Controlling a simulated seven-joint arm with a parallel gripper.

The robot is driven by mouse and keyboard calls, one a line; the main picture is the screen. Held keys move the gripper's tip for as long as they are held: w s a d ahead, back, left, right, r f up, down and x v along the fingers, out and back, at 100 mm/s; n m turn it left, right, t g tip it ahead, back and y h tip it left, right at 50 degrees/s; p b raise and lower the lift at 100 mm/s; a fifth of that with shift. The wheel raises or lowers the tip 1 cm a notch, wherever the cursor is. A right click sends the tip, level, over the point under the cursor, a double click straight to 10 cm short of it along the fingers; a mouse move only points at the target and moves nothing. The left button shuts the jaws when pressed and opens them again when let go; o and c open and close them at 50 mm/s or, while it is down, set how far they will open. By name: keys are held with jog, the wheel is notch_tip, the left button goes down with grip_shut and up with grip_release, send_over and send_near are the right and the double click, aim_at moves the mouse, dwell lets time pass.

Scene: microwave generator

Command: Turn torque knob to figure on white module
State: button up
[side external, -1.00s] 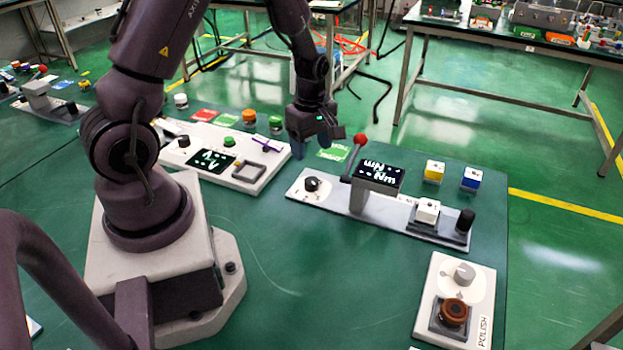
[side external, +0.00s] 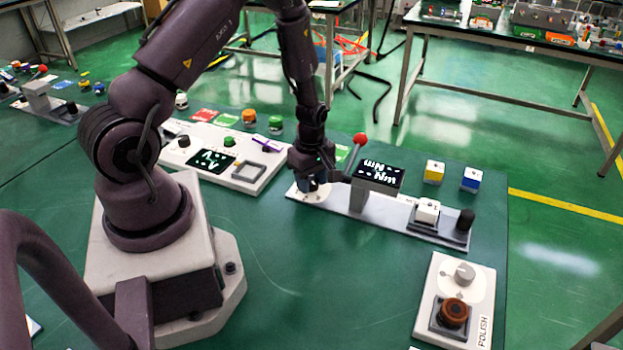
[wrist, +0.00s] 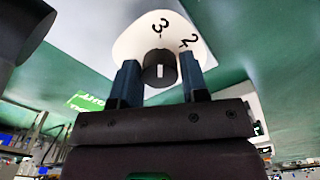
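The black torque knob (wrist: 159,70) with a white mark shows in the wrist view, on a white dial plate (wrist: 137,40) with the figures 3 and 2. My gripper (wrist: 161,75) has its two blue fingers on either side of the knob, spread apart; firm contact cannot be made out. In the side view my gripper (side external: 313,184) is down at the left end of the white-grey module (side external: 393,215) and mostly hides the knob. The module also carries a dark display (side external: 380,173) with white marks, too small to read.
A red-tipped lever (side external: 360,139) stands close right of my gripper. A white cube (side external: 428,211) and a black knob (side external: 465,219) are at the module's right end. Another white panel (side external: 240,180) lies left. A polish module (side external: 433,315) sits front right.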

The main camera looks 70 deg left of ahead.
jog(key=c, duration=0.5)
jog(key=shift+o, duration=0.2)
jog(key=shift+m, duration=0.3)
jog(key=m, duration=0.3)
jog(key=shift+m, duration=0.3)
jog(key=m, duration=0.4)
jog(key=shift+m, duration=0.3)
jog(key=m, duration=1)
jog(key=shift+m, duration=0.4)
